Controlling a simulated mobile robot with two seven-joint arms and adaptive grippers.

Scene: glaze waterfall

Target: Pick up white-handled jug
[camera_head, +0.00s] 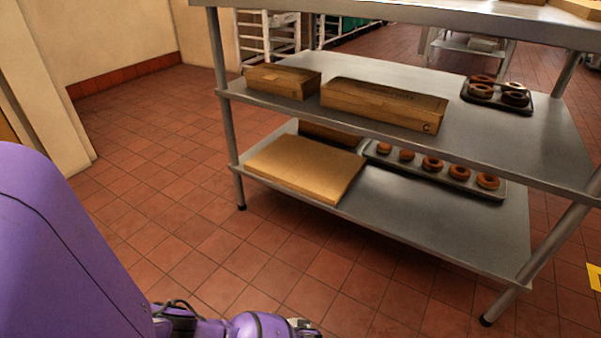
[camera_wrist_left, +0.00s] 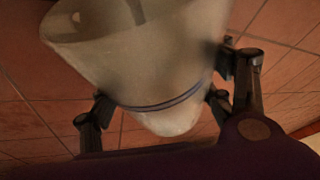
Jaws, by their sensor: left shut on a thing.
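The jug (camera_wrist_left: 140,60) fills the upper middle of the left wrist view. It is a pale, cloudy vessel with a wide opening at the upper left, a thin blue band and a whitish lower end. My left gripper (camera_wrist_left: 165,92) is shut on it, with dark fingers on both sides of its body. The jug is tilted in this view, and floor tiles show behind it. I cannot clearly make out its handle. In the head view my purple left arm crosses the lower left, and the jug is not visible there. My right gripper is in neither view.
A steel shelf unit (camera_head: 430,215) stands ahead and to the right. It carries cardboard boxes (camera_head: 383,104), a flat tan box (camera_head: 305,167) and trays of doughnuts (camera_head: 432,163). Tiled floor (camera_head: 165,215) is clear to its left, up to a pale wall (camera_head: 105,40).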

